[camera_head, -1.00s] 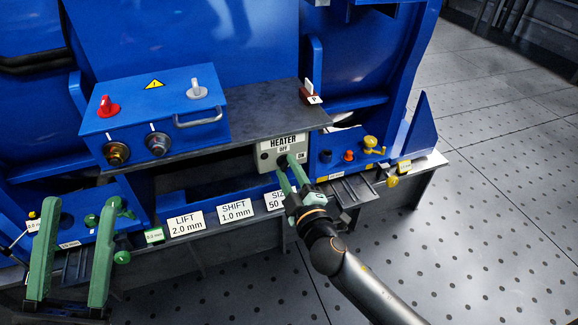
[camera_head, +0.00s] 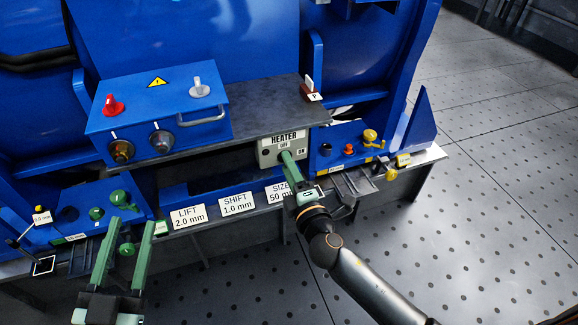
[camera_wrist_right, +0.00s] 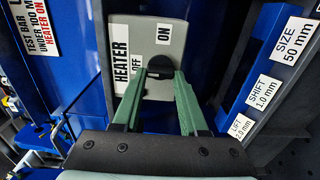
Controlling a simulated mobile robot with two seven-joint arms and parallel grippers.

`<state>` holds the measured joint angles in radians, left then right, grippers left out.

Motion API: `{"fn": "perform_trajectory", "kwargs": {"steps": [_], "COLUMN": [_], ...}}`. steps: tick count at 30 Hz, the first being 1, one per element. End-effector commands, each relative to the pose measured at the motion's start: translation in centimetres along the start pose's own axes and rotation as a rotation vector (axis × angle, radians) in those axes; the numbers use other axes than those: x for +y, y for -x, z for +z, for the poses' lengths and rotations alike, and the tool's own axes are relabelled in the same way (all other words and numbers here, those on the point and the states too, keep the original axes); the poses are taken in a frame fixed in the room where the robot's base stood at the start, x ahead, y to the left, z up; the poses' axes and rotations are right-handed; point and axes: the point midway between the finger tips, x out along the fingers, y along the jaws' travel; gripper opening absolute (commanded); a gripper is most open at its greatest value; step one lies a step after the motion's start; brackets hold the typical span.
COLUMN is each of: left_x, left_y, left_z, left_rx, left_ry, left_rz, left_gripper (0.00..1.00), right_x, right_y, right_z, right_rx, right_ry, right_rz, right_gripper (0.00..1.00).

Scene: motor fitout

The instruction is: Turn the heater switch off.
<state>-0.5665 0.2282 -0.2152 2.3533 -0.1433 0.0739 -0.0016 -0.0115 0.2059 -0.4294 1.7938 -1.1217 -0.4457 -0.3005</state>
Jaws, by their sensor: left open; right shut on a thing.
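The heater switch is on a pale panel (camera_head: 268,153) marked HEATER, OFF and ON, under the right part of the grey shelf. In the right wrist view the same panel (camera_wrist_right: 150,30) faces me, with its dark round knob (camera_wrist_right: 160,62) between OFF and ON. My right gripper (camera_head: 286,156) is shut on the knob; its fingertips meet it in the right wrist view (camera_wrist_right: 161,73). The fingers hide the knob's grip, so I cannot tell which mark it points to. My left gripper (camera_head: 130,226) is open and empty at the lower left.
A blue box (camera_head: 160,105) with a red switch (camera_head: 113,106), a grey switch (camera_head: 199,88) and a handle stands on the shelf (camera_head: 262,110). Labels LIFT (camera_head: 188,216), SHIFT and SIZE line the front edge. Yellow and red controls (camera_head: 349,148) sit right of the panel.

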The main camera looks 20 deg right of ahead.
Motion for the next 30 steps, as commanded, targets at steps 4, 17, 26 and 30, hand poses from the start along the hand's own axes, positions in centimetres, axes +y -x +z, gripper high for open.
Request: {"fn": "perform_trajectory", "kwargs": {"steps": [4, 17, 26, 30], "left_x": [0.02, 0.02, 0.02, 0.02], "left_y": [0.01, 0.02, 0.02, 0.02], "left_z": [0.14, 0.15, 0.14, 0.14], "left_rx": [-0.006, -0.006, -0.006, -0.006], "left_ry": [0.002, 0.002, 0.001, 0.001], "left_rz": [0.000, 0.000, 0.000, 0.000], "left_gripper": [0.50, 0.50, 0.50, 0.50], "right_x": [0.28, 0.23, 0.08, 0.05], "right_y": [-0.11, -0.09, -0.03, -0.05], "right_z": [-0.04, -0.05, -0.02, 0.03], "right_rx": [0.002, 0.002, 0.001, 0.001], "right_ry": [0.010, 0.009, 0.007, 0.007], "right_rz": [0.007, 0.006, 0.002, 0.001], "right_gripper": [0.00, 0.59, 0.72, 0.72]}}
